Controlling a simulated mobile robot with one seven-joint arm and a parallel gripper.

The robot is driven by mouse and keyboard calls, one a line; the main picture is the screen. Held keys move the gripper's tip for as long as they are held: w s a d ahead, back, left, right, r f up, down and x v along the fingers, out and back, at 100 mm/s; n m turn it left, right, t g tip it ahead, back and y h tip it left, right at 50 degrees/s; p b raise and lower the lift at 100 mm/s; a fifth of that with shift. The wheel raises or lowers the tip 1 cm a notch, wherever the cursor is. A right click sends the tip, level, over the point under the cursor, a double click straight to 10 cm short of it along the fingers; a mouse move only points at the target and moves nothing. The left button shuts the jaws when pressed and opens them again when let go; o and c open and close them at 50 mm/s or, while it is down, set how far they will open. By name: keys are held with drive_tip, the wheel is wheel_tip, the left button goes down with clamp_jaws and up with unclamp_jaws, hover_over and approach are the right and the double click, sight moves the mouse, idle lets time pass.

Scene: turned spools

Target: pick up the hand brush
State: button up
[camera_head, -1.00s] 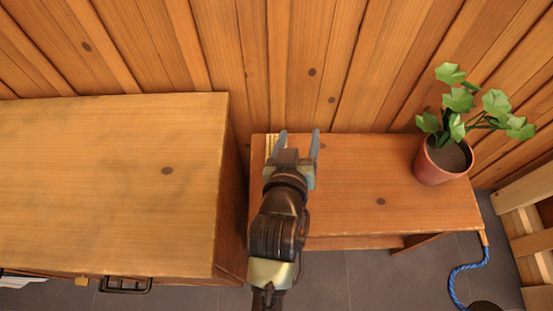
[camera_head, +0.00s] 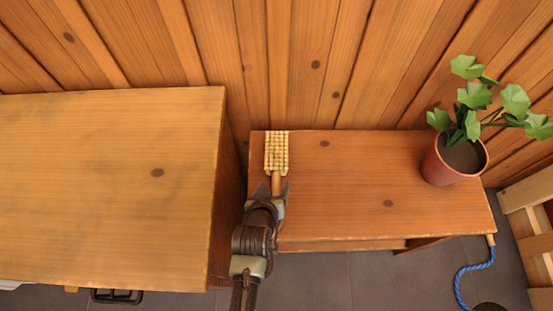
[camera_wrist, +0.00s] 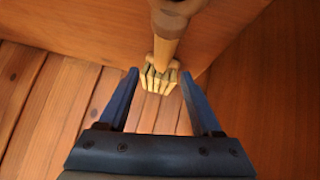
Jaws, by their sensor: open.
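The hand brush (camera_head: 277,152) lies on the low wooden bench at its left end, its pale tufted head toward the wall and its handle toward me. In the wrist view, the brush's handle (camera_wrist: 168,45) comes down from the top edge and its pale tufts show between the fingers. My gripper (camera_head: 273,186) is open at the handle in the head view, with part of the handle hidden by it. In the wrist view, my gripper's (camera_wrist: 159,75) two blue fingers stand apart. I cannot tell whether they touch the brush.
The wooden bench (camera_head: 350,215) is mostly clear in the middle. A potted plant (camera_head: 442,170) stands at its right end. A taller wooden cabinet (camera_head: 110,190) rises close on the left. A plank wall (camera_head: 300,60) is behind. A blue rope (camera_head: 461,280) hangs at the right.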

sight(275, 182)
drive_tip(key=x, duration=0.2)
drive_tip(key=b+x, duration=0.1)
drive_tip(key=shift+w+f, duration=0.1)
drive_tip(key=shift+f, duration=0.4)
drive_tip(key=shift+w+f+b, duration=0.35)
drive_tip(key=shift+w, duration=0.1)
clamp_jaws()
